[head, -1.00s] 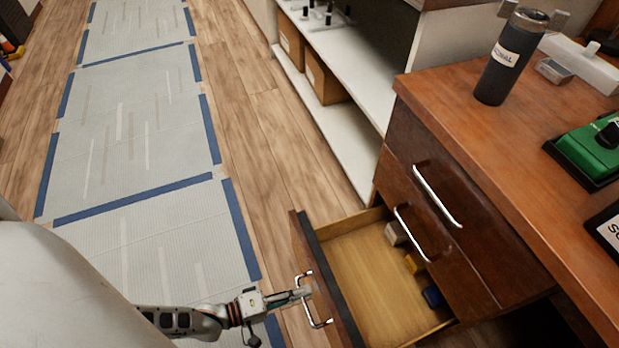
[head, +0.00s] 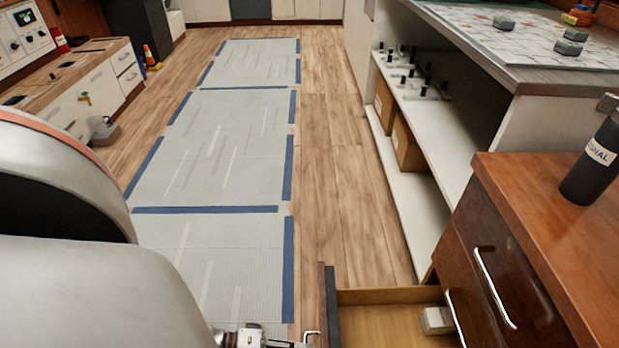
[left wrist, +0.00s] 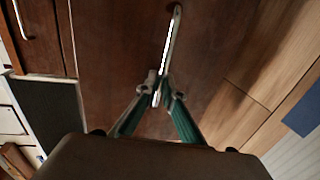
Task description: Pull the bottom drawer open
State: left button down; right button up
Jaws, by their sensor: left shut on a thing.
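The bottom drawer (head: 328,300) of the brown wooden cabinet stands pulled out, and its pale wood inside shows at the bottom of the head view. Its dark front also fills the middle of the left wrist view (left wrist: 120,60). The drawer's metal bar handle (left wrist: 172,42) runs up between my left fingertips. My left gripper (left wrist: 160,93) is shut on this handle. In the head view only part of my left wrist and the handle's end (head: 311,334) show at the bottom edge. My right gripper is in neither view.
A white block (head: 436,320) lies in the drawer. Two closed drawers with handles (head: 495,288) are above it. A dark bottle (head: 594,165) stands on the cabinet top. A white shelf unit (head: 440,135) stands beyond. The taped floor lane (head: 215,170) is clear.

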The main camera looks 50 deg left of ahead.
pick_arm(q)
jog(key=shift+s+a+f, duration=0.15)
jog(key=shift+a+f, duration=0.05)
jog(key=c, duration=2.4)
grip_release()
jog(key=shift+c, duration=0.2)
jog(key=shift+d+r, duration=0.1)
jog(key=v, duration=1.2)
